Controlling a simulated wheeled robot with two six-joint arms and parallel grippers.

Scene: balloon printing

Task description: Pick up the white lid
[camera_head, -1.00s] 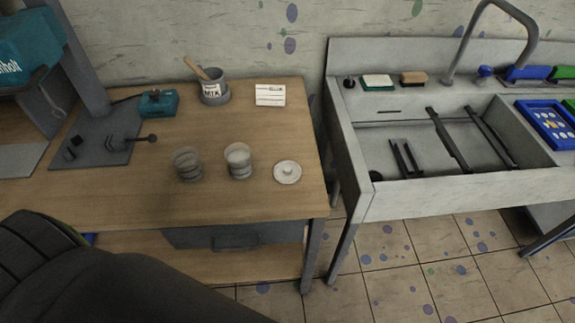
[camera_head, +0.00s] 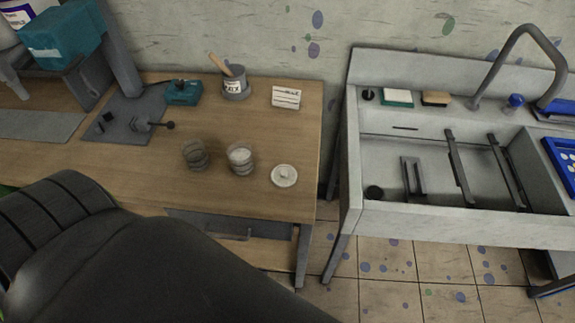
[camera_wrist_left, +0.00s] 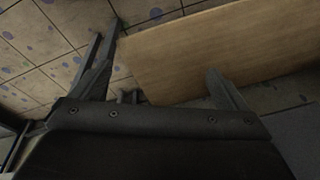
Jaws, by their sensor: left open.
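The white lid (camera_head: 284,175) is a small round disc with a knob on top. It lies flat on the wooden table near its right front corner, just right of two jars. The right jar (camera_head: 242,160) has white contents and the left jar (camera_head: 195,154) looks grey and clear. My left gripper (camera_wrist_left: 160,85) shows in the left wrist view with its fingers spread wide and nothing between them. The lid is not in that view. In the head view a dark arm link of mine fills the lower left, and neither gripper shows there.
The wooden table (camera_head: 130,178) also bears a grey cup (camera_head: 236,87) with a wooden stick, a white card (camera_head: 286,97) and a teal box (camera_head: 184,92). A grey sink (camera_head: 440,213) stands to the right across a narrow gap. The table around the lid is clear.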

